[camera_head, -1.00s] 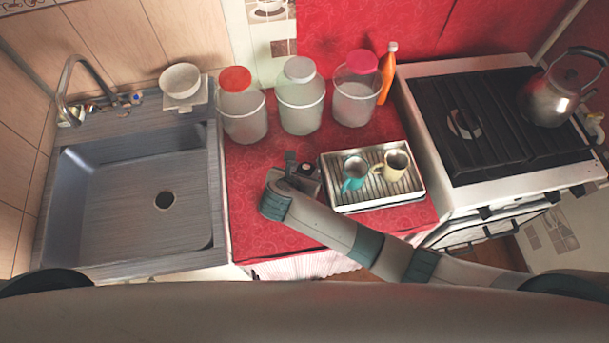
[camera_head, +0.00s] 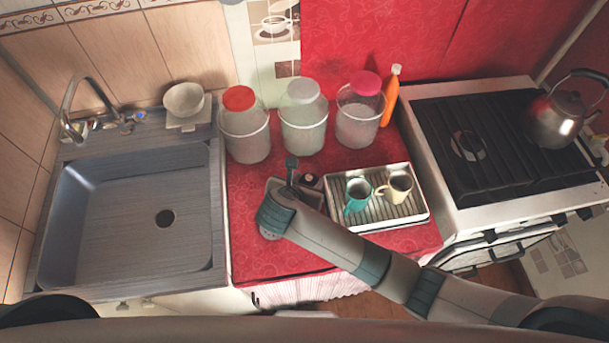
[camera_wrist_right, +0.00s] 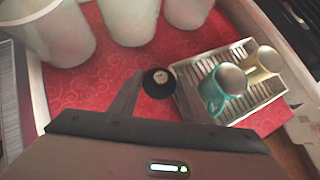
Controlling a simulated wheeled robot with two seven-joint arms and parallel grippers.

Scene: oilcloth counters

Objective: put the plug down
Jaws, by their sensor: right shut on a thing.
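The plug (camera_wrist_right: 158,82) is a small dark round piece with a paler centre, seen in the right wrist view between my fingers. My right gripper (camera_wrist_right: 159,88) is shut on it. In the head view the gripper is over the red counter (camera_head: 270,248), just left of the drying tray, and a small dark piece that looks like the plug (camera_head: 309,180) shows at its fingers. The gripper body and arm hide part of the counter there. I cannot tell whether the plug touches the cloth. My left gripper is not in view.
The tray (camera_head: 385,226) holds a teal mug (camera_head: 357,193) and a cream mug (camera_head: 398,188). Three lidded jars (camera_head: 303,130) and an orange bottle (camera_head: 390,100) stand behind. The sink (camera_head: 120,235) is left, the stove (camera_head: 490,140) right. Red cloth is clear near the front.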

